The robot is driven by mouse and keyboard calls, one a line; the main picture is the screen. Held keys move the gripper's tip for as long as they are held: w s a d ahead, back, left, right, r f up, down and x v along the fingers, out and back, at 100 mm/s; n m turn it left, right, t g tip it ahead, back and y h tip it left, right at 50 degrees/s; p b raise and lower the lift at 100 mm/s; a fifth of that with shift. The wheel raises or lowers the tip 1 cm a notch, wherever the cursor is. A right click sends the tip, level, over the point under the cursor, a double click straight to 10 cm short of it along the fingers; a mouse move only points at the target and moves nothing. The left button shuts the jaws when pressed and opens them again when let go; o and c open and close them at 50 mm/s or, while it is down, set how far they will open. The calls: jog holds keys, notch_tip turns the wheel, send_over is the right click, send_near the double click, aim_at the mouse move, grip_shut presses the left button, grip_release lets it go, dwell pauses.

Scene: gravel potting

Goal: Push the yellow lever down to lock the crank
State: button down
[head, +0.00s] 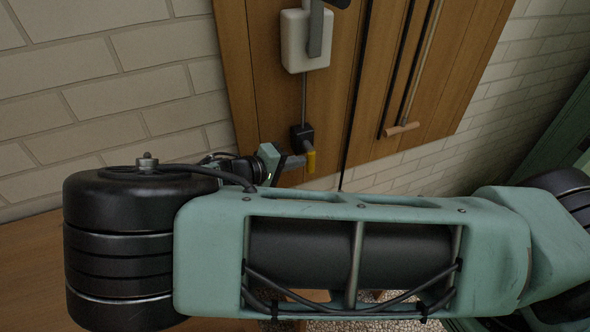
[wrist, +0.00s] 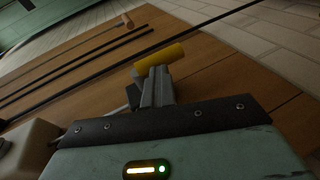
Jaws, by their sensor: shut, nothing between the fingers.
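The yellow lever (head: 311,160) hangs at a small black block (head: 301,138) low on the wooden panel in the head view. In the wrist view the yellow lever (wrist: 160,58) lies across the picture just beyond my fingertips. My gripper (head: 299,161) is shut and empty, its fingertips right beside the lever. In the wrist view my gripper (wrist: 155,82) overlaps the lever's lower edge; whether they touch I cannot tell. A thin rod with a wooden grip (head: 402,130), possibly the crank, is to the right; the grip also shows in the wrist view (wrist: 127,20).
A white box (head: 296,40) with a grey arm is on the panel above the lever. Long dark rods run along the wooden panel (head: 275,95). A brick wall (head: 110,85) flanks it. My own arm hides much of the lower head view.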

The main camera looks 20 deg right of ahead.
aim_at(310, 166)
notch_tip(310, 166, up, 7)
jog(key=shift+r+b, duration=0.2)
jog(key=shift+b, duration=0.15)
dwell(0.3)
jog(key=shift+s+d+f, duration=0.15)
jog(key=shift+f, duration=0.1)
jog(key=s+a+f+n+g+y, duration=0.1)
jog(key=s+f+g+y, duration=0.35)
jog(key=s+y, duration=0.4)
jog(key=s+a+r+n+y, duration=0.2)
jog(key=s+a+r+y, duration=0.1)
jog(key=s+r, duration=0.3)
jog(key=s+a+r+n+t+y, duration=0.1)
jog(key=s+a+r+n+y, duration=0.2)
jog(key=s+r, duration=0.4)
jog(key=s, duration=0.4)
jog(key=shift+s+a+r, duration=0.2)
jog(key=shift+a, duration=0.05)
